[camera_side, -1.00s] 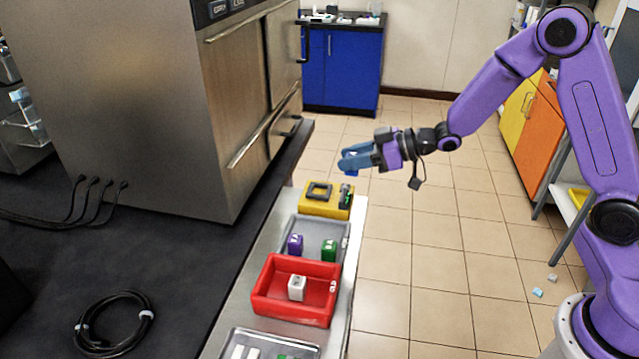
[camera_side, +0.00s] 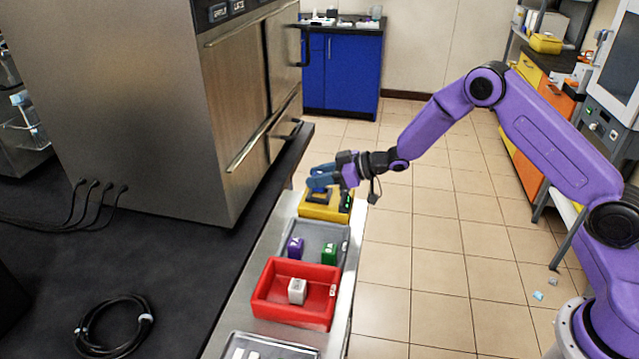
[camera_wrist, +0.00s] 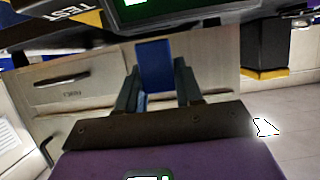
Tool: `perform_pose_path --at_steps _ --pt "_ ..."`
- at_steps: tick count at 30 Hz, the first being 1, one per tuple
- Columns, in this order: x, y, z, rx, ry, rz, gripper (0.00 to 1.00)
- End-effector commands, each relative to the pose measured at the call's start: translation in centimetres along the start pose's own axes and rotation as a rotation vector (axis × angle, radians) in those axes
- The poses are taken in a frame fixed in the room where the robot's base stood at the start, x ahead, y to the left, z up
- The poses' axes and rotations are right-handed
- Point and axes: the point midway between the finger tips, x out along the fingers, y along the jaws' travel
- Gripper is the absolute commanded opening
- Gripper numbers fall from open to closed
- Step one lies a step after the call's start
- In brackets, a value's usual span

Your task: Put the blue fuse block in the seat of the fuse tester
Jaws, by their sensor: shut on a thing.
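The blue fuse block (camera_wrist: 154,65) is held upright between the two fingers of my gripper (camera_wrist: 157,92) in the wrist view. In the side view my gripper (camera_side: 322,180) is over the yellow fuse tester (camera_side: 318,213), and its blue fingers mostly hide the block. The tester's dark square seat is largely covered by my gripper there; I cannot tell whether the block touches it. In the wrist view the tester shows upside down at the top, with a TEST label (camera_wrist: 63,12) and a dark screen with green (camera_wrist: 150,8).
A large steel cabinet (camera_side: 130,110) rises at left.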

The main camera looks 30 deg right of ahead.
Motion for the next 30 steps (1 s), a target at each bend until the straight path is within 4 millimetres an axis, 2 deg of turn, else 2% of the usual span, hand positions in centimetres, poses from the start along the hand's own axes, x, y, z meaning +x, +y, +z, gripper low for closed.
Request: perform_pose_path --at_steps 1,5,18,19,21,30 --pt "0.3 0.0 0.8 0.003 -0.002 -0.001 0.06" --pt "0.7 0.0 1.9 0.001 -0.001 0.0 0.06" --pt "0.9 0.0 2.3 0.001 0.0 0.001 0.06" --pt "0.9 0.0 2.3 0.001 0.0 0.001 0.45" --pt "0.8 0.0 2.3 0.0 0.0 0.001 0.61" --pt "0.8 0.0 2.1 0.0 0.0 0.001 0.61"
